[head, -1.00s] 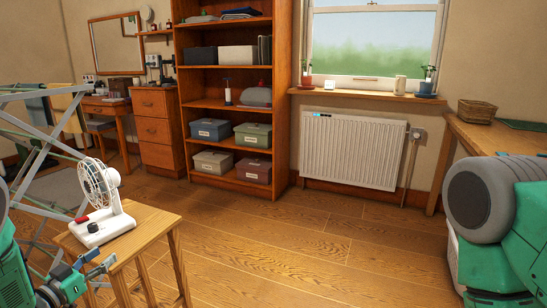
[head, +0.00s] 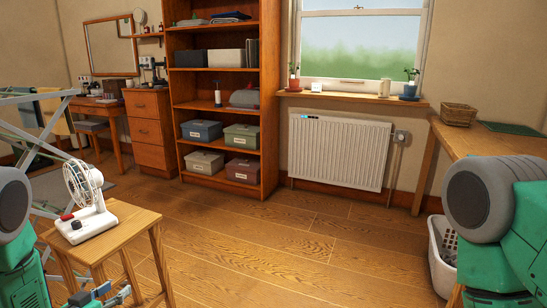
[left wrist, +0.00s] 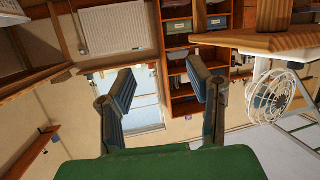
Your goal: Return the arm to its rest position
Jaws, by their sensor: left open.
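My left gripper (head: 103,296) shows at the bottom left of the head view, low in front of the small wooden stool (head: 122,222). In the left wrist view its two fingers (left wrist: 161,76) are spread apart with nothing between them. A white desk fan with a red button (head: 86,201) stands upright on the stool, apart from the gripper. The fan also shows in the left wrist view (left wrist: 272,97), where the room appears upside down. My right shoulder and upper arm fill the right of the head view. My right gripper is out of view.
A clothes airer (head: 30,140) stands at the left behind the stool. A wooden shelf unit (head: 269,120) holds several boxes at the back. A white laundry basket (head: 440,250) and a wooden table (head: 470,140) are at the right. The middle floor is clear.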

